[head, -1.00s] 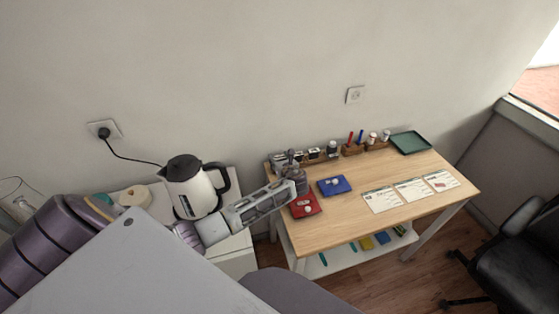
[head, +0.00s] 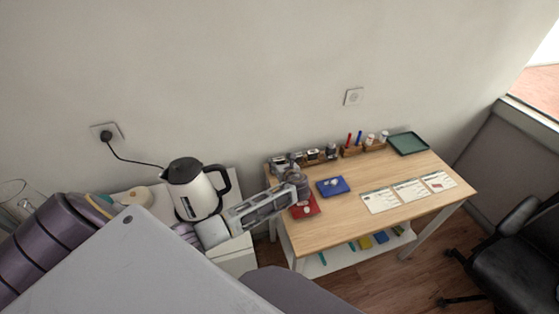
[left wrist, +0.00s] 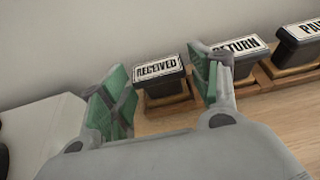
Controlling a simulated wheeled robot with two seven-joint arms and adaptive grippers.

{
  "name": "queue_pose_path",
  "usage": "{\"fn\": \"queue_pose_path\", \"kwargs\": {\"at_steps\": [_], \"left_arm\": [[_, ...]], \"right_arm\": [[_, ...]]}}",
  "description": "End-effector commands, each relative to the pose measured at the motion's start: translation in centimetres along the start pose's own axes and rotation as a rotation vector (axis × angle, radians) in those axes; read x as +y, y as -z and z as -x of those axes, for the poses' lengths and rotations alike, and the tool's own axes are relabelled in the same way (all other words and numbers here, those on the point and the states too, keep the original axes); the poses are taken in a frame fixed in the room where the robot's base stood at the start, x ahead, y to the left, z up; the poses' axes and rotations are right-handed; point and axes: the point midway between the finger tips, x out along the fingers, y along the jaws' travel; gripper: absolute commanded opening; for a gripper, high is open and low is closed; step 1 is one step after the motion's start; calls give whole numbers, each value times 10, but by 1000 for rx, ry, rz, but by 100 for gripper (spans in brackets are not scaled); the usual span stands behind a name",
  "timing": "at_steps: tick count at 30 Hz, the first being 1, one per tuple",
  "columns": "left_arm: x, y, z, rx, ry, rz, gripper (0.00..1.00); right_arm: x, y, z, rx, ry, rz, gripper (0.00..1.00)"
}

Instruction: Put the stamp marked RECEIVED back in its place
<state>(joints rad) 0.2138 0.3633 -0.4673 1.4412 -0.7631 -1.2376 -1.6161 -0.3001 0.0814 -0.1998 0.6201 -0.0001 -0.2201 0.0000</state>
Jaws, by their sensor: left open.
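The stamp marked RECEIVED (left wrist: 160,70) is black with a white label on top. In the left wrist view it stands upright at the left end of the wooden rack (left wrist: 265,82), over a wooden base. My left gripper (left wrist: 163,82) is open, with green pads. The stamp shows in the gap between its fingers, with a visible gap to each pad. The RETURN stamp (left wrist: 240,47) stands to the right, partly hidden by the right finger. In the head view my left gripper (head: 296,174) is over the left end of the desk, in front of the rack.
A red ink pad (head: 307,208) lies below the gripper and a blue ink pad (head: 333,187) to its right. Several paper forms (head: 408,190) and a green tray (head: 407,143) lie farther right. A kettle (head: 195,190) stands beside my left arm.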

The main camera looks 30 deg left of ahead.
Motion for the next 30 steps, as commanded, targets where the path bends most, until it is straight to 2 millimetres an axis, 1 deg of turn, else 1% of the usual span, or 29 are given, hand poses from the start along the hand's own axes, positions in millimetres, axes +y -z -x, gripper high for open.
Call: {"fn": "queue_pose_path", "kwargs": {"at_steps": [1,18,29,30], "left_arm": [[0,-2,4,1,0,-1,62],[0,-2,30,0,-1,-1,62],[0,0,33,-1,0,0,62],[0,0,33,-1,0,0,66]], "right_arm": [[0,0,5,0,0,0,40],[-2,3,30,1,3,-1,40],[-2,3,31,1,3,-1,40],[-2,3,31,1,3,-1,40]]}}
